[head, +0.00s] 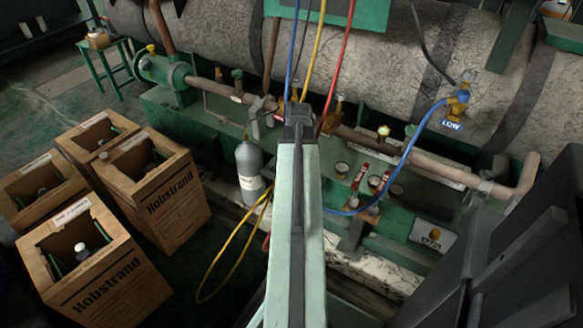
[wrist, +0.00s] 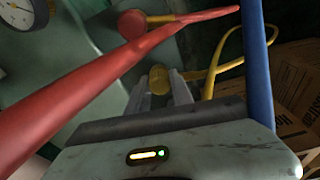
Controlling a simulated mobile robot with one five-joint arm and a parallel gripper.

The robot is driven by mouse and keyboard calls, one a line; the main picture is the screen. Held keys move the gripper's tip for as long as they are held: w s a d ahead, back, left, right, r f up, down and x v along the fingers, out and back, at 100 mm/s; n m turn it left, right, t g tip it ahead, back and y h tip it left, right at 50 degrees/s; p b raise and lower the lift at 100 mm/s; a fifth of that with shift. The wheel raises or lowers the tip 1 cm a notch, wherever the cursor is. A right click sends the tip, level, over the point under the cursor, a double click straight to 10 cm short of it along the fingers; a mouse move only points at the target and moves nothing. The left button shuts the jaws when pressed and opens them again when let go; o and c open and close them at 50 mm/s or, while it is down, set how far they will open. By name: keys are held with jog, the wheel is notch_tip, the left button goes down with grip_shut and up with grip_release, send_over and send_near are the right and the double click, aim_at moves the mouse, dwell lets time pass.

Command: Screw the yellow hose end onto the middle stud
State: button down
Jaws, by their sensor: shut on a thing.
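My gripper (wrist: 160,86) shows in the wrist view with its two grey fingers closed around a brass-yellow end piece, the yellow hose end (wrist: 158,78). The yellow hose (wrist: 233,62) loops at the right of the wrist view. In the head view my gripper (head: 298,112) is at the far end of my arm, in front of the pipework. A yellow hose (head: 236,262) hangs in a loop left of my arm. I cannot pick out the middle stud in either view; my arm and the hoses may hide it.
Red (wrist: 90,90) and blue (wrist: 257,60) hoses cross close to the wrist camera. A grey cylinder (head: 249,165) stands left of my arm. Cardboard boxes (head: 158,195) fill the left floor. A blue hose (head: 418,132) hangs from the LOW fitting (head: 458,100). Dark panels stand at right.

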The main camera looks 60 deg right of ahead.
jog(key=m, duration=0.3)
jog(key=shift+a+m, duration=0.1)
jog(key=shift+m, duration=0.2)
jog(key=m, duration=0.3)
jog(key=shift+h, duration=0.3)
jog(key=c, duration=1.1)
grip_release()
jog(key=shift+f, duration=0.1)
jog(key=shift+o, duration=0.2)
jog(key=r+p, duration=0.8)
jog(key=shift+s+a, duration=0.3)
jog(key=shift+s, duration=0.1)
jog(key=shift+f, duration=0.1)
